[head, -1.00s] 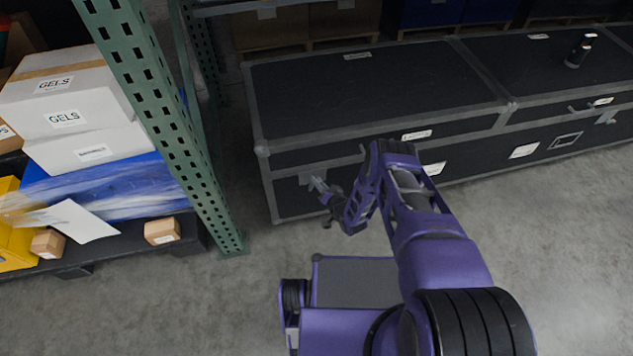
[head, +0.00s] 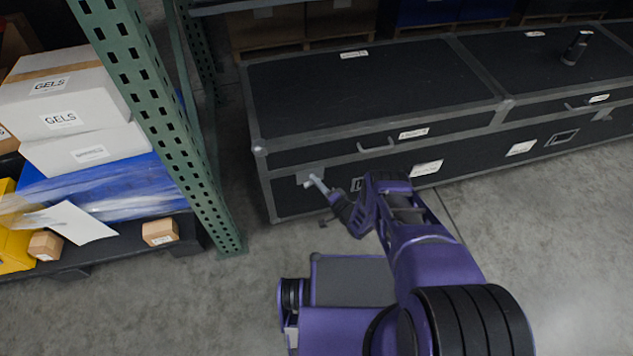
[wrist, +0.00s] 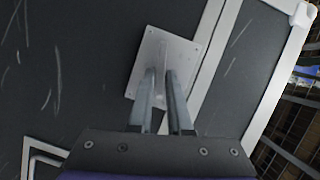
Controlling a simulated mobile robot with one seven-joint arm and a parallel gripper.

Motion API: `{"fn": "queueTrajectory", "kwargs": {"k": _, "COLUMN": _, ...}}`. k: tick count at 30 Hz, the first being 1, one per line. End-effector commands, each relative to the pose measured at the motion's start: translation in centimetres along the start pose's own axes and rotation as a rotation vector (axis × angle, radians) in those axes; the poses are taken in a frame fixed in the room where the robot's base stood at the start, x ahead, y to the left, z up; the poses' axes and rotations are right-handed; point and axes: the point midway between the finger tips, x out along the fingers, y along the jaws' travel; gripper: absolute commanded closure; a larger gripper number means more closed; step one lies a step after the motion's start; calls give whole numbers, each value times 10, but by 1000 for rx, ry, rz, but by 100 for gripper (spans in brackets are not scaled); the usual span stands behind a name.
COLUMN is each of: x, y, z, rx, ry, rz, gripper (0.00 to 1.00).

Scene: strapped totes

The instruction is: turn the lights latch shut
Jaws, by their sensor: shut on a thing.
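A black case with grey metal edging (head: 370,95) stands in the middle of the head view. Near its left end, a pale metal latch plate (head: 308,178) sits on the front face. In the wrist view the latch plate (wrist: 178,50) is tilted, with screws at its corners. My gripper (head: 317,182) is at the plate, its two fingers (wrist: 162,74) close together over it. The gripper is shut on the latch's turning piece, which is mostly hidden between the fingers. The label wording is too small to read, and I cannot tell the latch's exact angle.
A green rack upright (head: 155,120) stands left of the case. Beyond it are white boxes marked GELS (head: 65,105) and small cartons (head: 160,231) on a dark pallet. A dark cylinder (head: 577,47) stands on the case's lid. Concrete floor is clear at right.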

Motion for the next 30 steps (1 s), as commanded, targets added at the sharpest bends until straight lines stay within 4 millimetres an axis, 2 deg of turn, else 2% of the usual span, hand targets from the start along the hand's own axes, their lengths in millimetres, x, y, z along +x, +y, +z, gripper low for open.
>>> {"fn": "queueTrajectory", "kwargs": {"k": 13, "x": 2, "y": -2, "z": -2, "rx": 5, "ry": 4, "rz": -8, "gripper": 100}}
{"fn": "queueTrajectory", "kwargs": {"k": 14, "x": 2, "y": -2, "z": -2, "rx": 5, "ry": 4, "rz": -8, "gripper": 78}}
{"fn": "queueTrajectory", "kwargs": {"k": 17, "x": 2, "y": -2, "z": -2, "rx": 5, "ry": 3, "rz": -7, "gripper": 60}}
{"fn": "queueTrajectory", "kwargs": {"k": 30, "x": 1, "y": -1, "z": 0, "rx": 6, "ry": 2, "rz": -4, "gripper": 60}}
